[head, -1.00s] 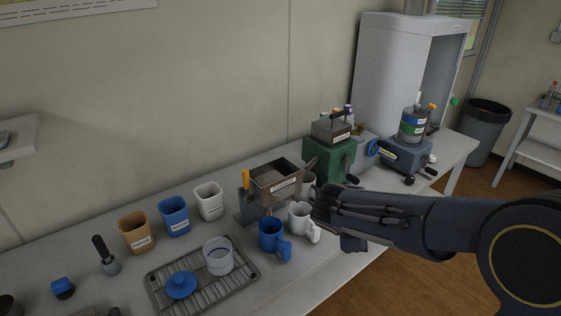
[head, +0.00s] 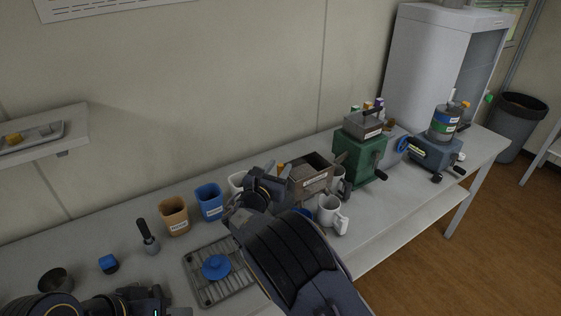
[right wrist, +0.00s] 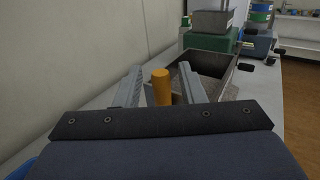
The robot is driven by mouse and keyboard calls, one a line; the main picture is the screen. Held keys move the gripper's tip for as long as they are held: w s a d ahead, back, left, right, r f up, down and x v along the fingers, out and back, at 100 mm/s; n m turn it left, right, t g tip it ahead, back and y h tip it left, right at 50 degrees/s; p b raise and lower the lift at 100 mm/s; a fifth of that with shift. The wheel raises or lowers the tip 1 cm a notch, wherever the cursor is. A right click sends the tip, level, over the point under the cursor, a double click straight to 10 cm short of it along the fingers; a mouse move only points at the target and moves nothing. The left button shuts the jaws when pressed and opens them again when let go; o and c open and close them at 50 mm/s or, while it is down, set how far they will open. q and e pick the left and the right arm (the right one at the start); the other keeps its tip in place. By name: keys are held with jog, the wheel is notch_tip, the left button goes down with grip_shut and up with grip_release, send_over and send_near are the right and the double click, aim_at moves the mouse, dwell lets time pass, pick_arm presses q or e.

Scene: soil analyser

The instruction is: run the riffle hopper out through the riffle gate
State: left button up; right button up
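The riffle hopper (head: 314,172) is a brown-grey open box with a white label, standing mid-bench. In the right wrist view the hopper (right wrist: 238,72) shows grainy grey material inside. An orange handle (right wrist: 161,88), apparently the riffle gate's, stands upright at its near side; its top (head: 281,167) barely shows in the head view. My right gripper (head: 272,180) is at the hopper's left. In the right wrist view its fingers (right wrist: 160,74) are spread either side of the handle, with gaps visible. My left gripper (head: 145,300) is at the lower left, its fingers unclear.
White mugs (head: 331,214) stand beside the hopper; a blue mug (head: 303,212) is mostly hidden by my arm. Orange (head: 174,217) and blue (head: 209,202) containers stand left. A wire rack (head: 205,289) holds a blue lid (head: 216,267). A green machine (head: 358,155) stands right.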

jog(key=shift+x, duration=0.95)
grip_shut()
